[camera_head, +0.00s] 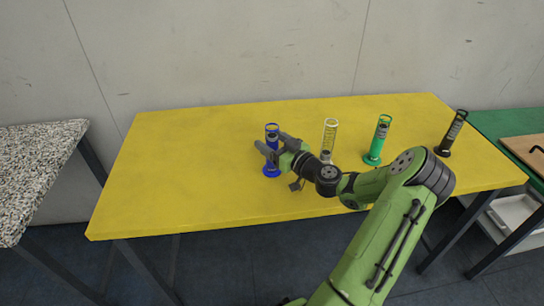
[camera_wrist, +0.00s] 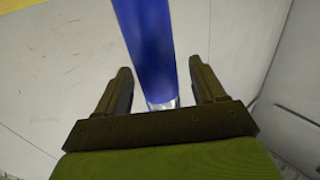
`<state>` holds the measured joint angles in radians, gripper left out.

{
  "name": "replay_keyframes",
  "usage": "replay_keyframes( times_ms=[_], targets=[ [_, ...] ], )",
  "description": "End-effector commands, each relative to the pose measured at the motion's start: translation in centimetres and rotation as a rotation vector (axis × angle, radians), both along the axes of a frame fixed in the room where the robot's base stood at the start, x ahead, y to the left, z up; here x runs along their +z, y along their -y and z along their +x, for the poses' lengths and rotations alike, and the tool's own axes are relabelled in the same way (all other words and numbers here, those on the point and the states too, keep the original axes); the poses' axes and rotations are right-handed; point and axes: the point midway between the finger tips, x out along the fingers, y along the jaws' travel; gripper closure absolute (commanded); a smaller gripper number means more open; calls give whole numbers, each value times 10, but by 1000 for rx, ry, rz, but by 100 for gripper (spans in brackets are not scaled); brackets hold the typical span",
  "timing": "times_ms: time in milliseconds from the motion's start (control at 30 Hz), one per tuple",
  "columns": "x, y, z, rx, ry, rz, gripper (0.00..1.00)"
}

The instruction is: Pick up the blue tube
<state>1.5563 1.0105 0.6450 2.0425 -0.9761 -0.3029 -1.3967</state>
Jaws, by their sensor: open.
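The blue tube (camera_head: 271,132) stands upright on the yellow table (camera_head: 190,150), left of the other tubes. Its round blue base rests on the tabletop, and part of its middle is hidden behind my gripper. My gripper (camera_head: 264,148) is at the tube's mid-height, with its fingers level and reaching left. In the wrist view, my gripper (camera_wrist: 162,88) is open, and the blue tube (camera_wrist: 148,45) passes between the two fingers. Gaps show on both sides of the tube, so I see no finger touching it.
A white-yellow tube (camera_head: 330,134), a green tube (camera_head: 379,138) and a black tube (camera_head: 453,132) stand along the table to the right. A speckled counter (camera_head: 35,165) is at far left and a green table (camera_head: 505,122) at far right. The table's left part is clear.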

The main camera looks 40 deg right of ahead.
Motion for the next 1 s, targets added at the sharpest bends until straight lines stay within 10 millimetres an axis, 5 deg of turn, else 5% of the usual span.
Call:
replay_keyframes(
  times_ms=[133,567,867,1000],
  targets=[
    [0,0,-1,-1,-1,0,32],
    [0,0,-1,0,-1,0,98],
    [1,0,-1,0,1,0,100],
    [16,0,-1,0,1,-4,100]
  ],
)
